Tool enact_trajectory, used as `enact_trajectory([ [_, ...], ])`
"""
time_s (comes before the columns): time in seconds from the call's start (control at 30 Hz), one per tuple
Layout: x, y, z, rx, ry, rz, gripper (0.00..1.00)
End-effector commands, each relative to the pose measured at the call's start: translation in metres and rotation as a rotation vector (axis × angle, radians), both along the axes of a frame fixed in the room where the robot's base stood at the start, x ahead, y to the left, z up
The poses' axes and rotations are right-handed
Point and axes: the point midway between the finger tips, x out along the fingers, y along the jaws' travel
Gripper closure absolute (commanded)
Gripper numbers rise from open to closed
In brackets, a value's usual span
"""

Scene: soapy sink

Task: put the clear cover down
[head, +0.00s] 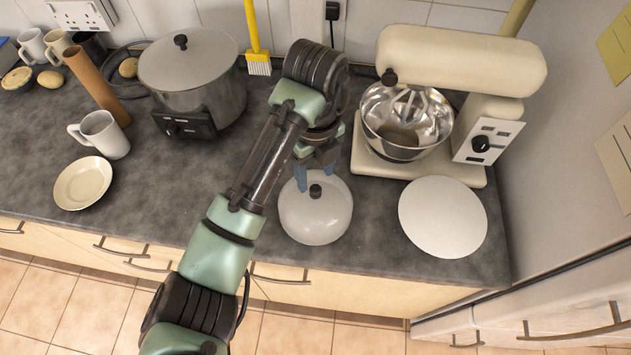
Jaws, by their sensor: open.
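The clear cover (316,217) is a pale, see-through dome with a small dark knob on top. It rests upright on the dark worktop, near the front edge. My gripper (316,184) points down over the cover, with its bluish fingers spread on either side of the knob. The gripper is open. Whether a finger touches the knob or the dome cannot be told from this view. What lies beneath the cover, if anything, is not clear.
A white round plate or board (442,217) lies right of the cover. A cream stand mixer (455,62) with a metal bowl (405,120) stands behind it. A lidded grey pot (190,72) stands back left.

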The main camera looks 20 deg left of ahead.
Motion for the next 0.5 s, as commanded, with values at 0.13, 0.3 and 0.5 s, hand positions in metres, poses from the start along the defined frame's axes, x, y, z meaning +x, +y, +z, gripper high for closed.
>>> enact_trajectory([
  [0.13, 0.000, 0.002, 0.039, 0.006, -0.002, -0.001, 0.42],
  [0.3, 0.000, 0.001, 0.065, 0.003, -0.001, 0.000, 0.42],
  [0.5, 0.000, 0.000, 0.077, 0.000, 0.000, 0.000, 0.42],
])
